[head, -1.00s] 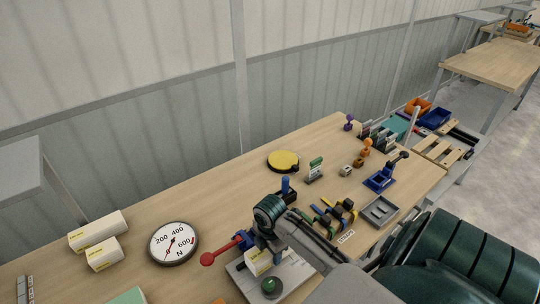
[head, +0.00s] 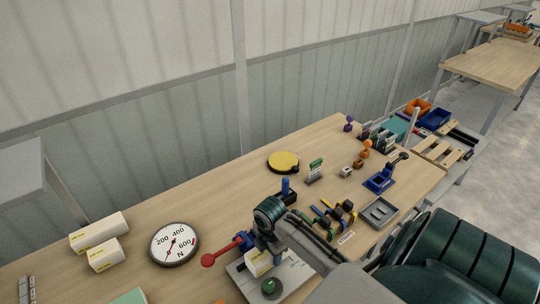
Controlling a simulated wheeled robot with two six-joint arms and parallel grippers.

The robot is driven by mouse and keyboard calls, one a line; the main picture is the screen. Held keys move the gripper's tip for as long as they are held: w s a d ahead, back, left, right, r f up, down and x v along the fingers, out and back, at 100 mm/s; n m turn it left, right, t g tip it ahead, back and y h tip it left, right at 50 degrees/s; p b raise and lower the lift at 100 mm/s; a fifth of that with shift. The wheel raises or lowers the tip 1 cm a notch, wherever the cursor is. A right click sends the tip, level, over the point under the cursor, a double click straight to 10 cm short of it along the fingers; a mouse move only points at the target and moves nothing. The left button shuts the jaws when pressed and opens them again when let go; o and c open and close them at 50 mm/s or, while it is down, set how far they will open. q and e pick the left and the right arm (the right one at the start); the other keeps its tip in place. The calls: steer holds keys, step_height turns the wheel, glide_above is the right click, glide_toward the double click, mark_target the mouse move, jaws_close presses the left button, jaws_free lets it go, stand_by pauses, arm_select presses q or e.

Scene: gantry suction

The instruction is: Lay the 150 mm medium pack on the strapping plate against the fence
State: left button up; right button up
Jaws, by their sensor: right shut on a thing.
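A cream pack with a yellow label (head: 257,263) is under my right gripper (head: 266,252), low over or on the grey strapping plate (head: 297,270). My right gripper points down and is shut on this pack. The arm and wrist hide much of the pack and plate, so I cannot tell its full length, whether it touches the plate, or whether it meets the fence. Two other cream packs, a longer one (head: 98,232) and a shorter one (head: 106,255), lie on the bench at the left. My left gripper is not in view.
A red-knobbed lever (head: 222,252) and a dark green knob (head: 270,287) are close to the gripper. A round dial gauge (head: 174,243) stands left of them. Strap tools, a grey tray (head: 379,212) and a yellow disc (head: 283,162) are farther right and back. The bench behind the gauge is clear.

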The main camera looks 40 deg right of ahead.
steer(key=shift+r+p, duration=0.1)
steer(key=shift+p, duration=0.35)
steer(key=shift+f+b, duration=0.45)
steer(key=shift+f, duration=1.1)
steer(key=o, duration=1.3)
step_height(320, 180, up, 9)
steer(key=shift+r+b, duration=0.2)
steer(key=shift+b, duration=0.95)
steer(key=shift+r, duration=0.7)
